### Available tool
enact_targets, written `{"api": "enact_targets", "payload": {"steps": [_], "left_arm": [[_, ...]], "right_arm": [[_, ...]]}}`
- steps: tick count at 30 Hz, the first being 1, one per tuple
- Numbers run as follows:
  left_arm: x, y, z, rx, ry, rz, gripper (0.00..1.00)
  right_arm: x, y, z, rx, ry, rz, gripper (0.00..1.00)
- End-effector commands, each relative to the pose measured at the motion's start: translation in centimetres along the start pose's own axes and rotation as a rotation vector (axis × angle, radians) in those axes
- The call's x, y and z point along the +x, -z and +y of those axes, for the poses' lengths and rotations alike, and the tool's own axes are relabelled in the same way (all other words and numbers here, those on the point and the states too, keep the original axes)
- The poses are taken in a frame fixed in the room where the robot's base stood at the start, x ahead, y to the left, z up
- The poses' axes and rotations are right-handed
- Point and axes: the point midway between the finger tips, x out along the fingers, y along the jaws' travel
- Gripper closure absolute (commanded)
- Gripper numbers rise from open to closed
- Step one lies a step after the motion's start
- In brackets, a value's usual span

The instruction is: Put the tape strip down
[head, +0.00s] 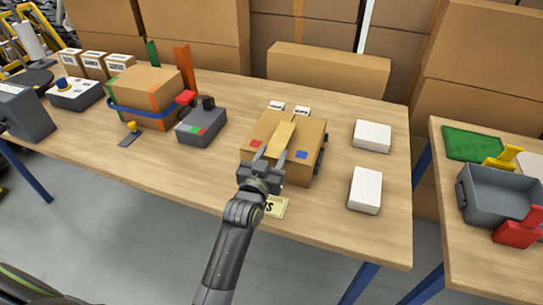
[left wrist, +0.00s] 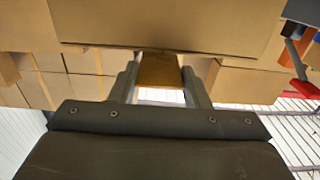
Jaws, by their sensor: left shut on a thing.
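The tape strip (head: 283,136), a tan band, runs over the top middle of a brown cardboard box (head: 312,141) in the head view. My left gripper (head: 270,158) is at the box's front edge, its fingers on either side of the strip's near end. It is shut on the strip, which also shows between the fingers in the left wrist view (left wrist: 160,72). I cannot tell whether the strip lies flat on the box. The box top has a red mark and a blue mark. My right gripper is not in view.
Two white boxes (head: 372,136) (head: 365,190) lie right of the brown box on the wooden table (head: 335,226). A grey device (head: 201,126) and a strapped box (head: 146,88) stand left. A second table holds a grey tray (head: 497,184).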

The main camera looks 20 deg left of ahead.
Motion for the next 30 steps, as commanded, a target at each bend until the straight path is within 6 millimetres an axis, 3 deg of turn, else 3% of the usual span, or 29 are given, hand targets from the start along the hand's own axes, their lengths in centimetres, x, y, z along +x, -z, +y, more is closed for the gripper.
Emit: {"api": "enact_targets", "payload": {"steps": [19,20,24,30], "left_arm": [[0.0,-1.2,0.0,0.001,0.0,-0.001,0.78],[0.0,-1.2,0.0,0.001,0.0,-0.001,0.55],[0.0,-1.2,0.0,0.001,0.0,-0.001,0.37],[0.0,-1.1,0.0,0.001,0.0,-0.001,0.36]], "right_arm": [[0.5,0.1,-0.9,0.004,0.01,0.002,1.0],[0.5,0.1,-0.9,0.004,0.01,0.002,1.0],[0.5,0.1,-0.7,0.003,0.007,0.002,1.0],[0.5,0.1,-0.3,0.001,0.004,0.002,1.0]]}}
